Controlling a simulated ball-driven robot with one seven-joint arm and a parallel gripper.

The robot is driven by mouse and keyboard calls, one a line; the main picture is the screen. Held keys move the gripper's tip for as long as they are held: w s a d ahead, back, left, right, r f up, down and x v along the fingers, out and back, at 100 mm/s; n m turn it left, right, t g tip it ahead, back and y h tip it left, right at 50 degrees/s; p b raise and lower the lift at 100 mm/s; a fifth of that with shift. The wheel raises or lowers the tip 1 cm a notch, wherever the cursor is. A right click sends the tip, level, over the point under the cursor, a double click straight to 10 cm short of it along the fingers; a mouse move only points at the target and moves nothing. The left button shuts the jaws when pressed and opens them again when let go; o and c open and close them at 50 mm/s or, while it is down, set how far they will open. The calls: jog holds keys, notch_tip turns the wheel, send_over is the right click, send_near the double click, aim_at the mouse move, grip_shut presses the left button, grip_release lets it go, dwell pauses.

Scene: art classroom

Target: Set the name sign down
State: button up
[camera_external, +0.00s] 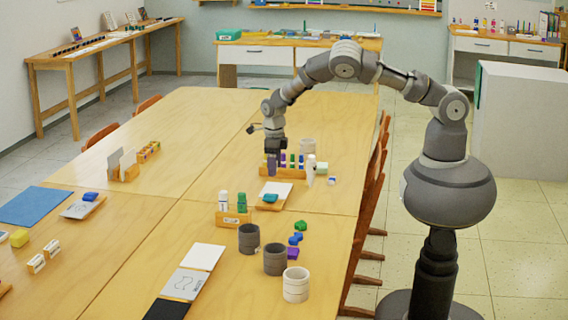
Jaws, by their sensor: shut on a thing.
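My gripper (272,153) points down over the long wooden table (190,120), at the left end of a wooden rack (265,171). It is shut on a small dark purple thing (271,166). I cannot tell from here whether this is the name sign, or whether it touches the rack or table. Two small white signs in wooden holders stand at the left, one nearer (36,264) and one behind it (52,248).
The rack holds several coloured upright pieces. Grey cups (249,238) stand nearer the camera. Bare table lies left of the gripper. Chairs (365,210) line the right edge.

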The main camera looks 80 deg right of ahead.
jog(key=w+d+n+b, duration=0.3)
jog(key=w+d+b, duration=0.15)
jog(key=w, duration=0.75)
jog(key=n+b, duration=0.1)
jog(key=b, duration=0.4)
send_over(246, 184)
notch_tip(246, 184, down, 4)
jog(key=shift+r, duration=0.15)
notch_tip(246, 184, down, 5)
jog(key=b, duration=0.3)
jog(key=shift+r, duration=0.2)
jog(key=shift+a+r, duration=0.1)
jog(key=shift+r, duration=0.05)
jog(key=o, duration=1)
